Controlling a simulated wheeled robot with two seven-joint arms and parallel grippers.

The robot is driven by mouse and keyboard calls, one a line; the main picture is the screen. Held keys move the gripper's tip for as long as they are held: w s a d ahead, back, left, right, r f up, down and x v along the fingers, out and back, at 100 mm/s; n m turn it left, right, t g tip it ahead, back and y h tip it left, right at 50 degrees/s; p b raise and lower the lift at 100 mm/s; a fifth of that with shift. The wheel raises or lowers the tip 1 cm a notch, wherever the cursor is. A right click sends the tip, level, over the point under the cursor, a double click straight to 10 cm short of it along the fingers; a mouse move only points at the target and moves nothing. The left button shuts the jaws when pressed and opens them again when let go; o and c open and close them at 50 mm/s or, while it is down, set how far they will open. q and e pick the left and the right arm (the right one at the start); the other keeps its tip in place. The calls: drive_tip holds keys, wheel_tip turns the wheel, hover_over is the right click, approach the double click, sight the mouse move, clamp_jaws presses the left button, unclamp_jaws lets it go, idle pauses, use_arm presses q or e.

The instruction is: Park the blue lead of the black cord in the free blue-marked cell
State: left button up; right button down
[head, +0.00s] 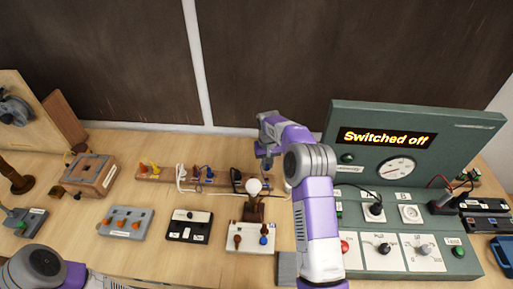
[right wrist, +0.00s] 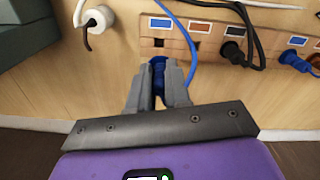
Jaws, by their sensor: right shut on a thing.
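My right gripper (right wrist: 158,75) is shut on the blue lead (right wrist: 158,64), a blue plug end with a blue wire (right wrist: 193,55) looping away at its right. The gripper is just in front of the wooden rack (right wrist: 178,52), at the cell under a blue mark (right wrist: 160,23); I cannot tell whether the plug touches the rack. The neighbouring cell has an orange mark (right wrist: 200,27) and looks empty. A black plug (right wrist: 232,50) sits further right, with the black cord (right wrist: 222,6) above it. In the head view my right gripper (head: 267,160) is at the rack's right end. My left gripper is out of view.
A white round plug (right wrist: 97,20) lies beside the rack. Another blue plug (right wrist: 296,60) sits in the rack under a second blue mark (right wrist: 297,41). The lamp bulb (head: 254,186) stands in front of the rack. The green console (head: 345,125), reading "Switched off", is at the right.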

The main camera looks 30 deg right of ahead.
sight(267, 168)
drive_tip(key=shift+w, duration=0.1)
drive_tip(key=shift+s+f+b, duration=0.3)
drive_tip(key=shift+s+b, duration=0.1)
wheel_tip(267, 168, down, 2)
drive_tip(key=shift+w+b, duration=0.1)
drive_tip(key=shift+b, duration=0.5)
drive_tip(key=shift+f+b, duration=1.05)
drive_tip(key=shift+f, duration=0.65)
drive_tip(key=shift+f+b, duration=0.35)
drive_tip(key=shift+f, duration=0.15)
drive_tip(key=c, duration=1)
unclamp_jaws()
wheel_tip(267, 168, up, 8)
drive_tip(key=shift+f, duration=0.2)
